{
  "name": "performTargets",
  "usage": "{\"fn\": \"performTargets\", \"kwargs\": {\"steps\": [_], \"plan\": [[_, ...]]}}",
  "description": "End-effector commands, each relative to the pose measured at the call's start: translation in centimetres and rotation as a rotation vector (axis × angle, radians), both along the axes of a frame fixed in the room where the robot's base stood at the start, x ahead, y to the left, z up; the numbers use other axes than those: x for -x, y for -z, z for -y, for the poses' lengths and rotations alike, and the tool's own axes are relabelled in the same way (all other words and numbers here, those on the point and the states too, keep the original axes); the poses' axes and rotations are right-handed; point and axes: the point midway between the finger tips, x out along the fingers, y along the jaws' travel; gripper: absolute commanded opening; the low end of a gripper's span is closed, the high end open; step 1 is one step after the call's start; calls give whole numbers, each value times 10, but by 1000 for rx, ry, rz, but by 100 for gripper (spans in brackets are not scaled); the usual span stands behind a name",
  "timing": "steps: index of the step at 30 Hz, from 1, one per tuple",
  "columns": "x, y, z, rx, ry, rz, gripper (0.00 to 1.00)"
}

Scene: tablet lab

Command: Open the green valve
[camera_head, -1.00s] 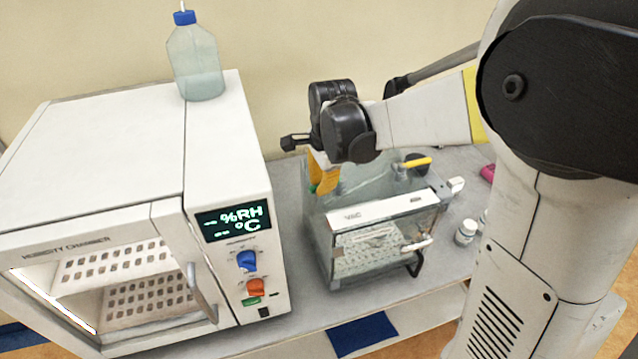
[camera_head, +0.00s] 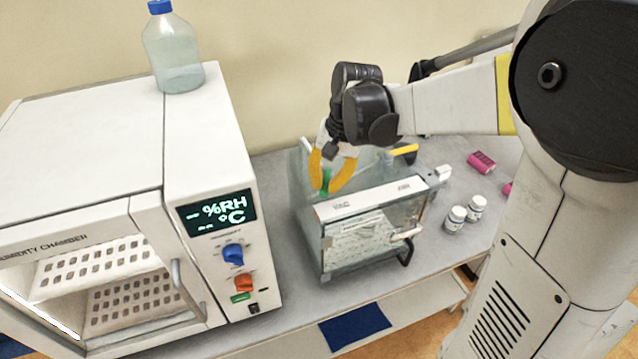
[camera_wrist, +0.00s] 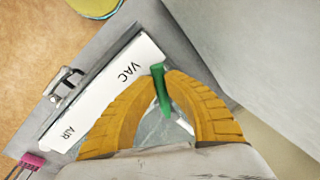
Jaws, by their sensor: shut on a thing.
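The green valve (camera_wrist: 160,88) is a small green lever at the top of the clear desiccator box (camera_head: 345,257). In the wrist view my gripper (camera_wrist: 167,80) has its two yellow fingers close on either side of the lever, shut on it. In the head view my gripper (camera_head: 328,182) points down over the back left of the box, and a bit of the green valve (camera_head: 326,179) shows between the fingers. A yellow lever (camera_head: 404,149) sits at the back right of the box. The white panel (camera_wrist: 110,90) reads VAC and AIR.
The humidity chamber (camera_head: 205,150) stands close on the left, with a blue-capped bottle (camera_head: 175,52) on top. Two small white bottles (camera_head: 465,213) and a pink item (camera_head: 481,162) are on the bench right of the box. A dark blue cloth (camera_head: 355,326) lies below in front.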

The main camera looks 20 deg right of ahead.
Motion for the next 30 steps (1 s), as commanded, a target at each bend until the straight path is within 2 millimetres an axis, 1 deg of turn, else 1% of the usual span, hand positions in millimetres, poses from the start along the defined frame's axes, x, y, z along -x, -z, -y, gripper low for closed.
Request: {"fn": "performTargets", "kwargs": {"steps": [6, 15, 21, 30], "plan": [[5, 2, 11, 0, -193, -2, 0], [7, 2, 23, 0, -405, -2, 0], [8, 2, 29, 0, -488, -2, 0], [8, 1, 31, 1, -534, -2, 0]]}}
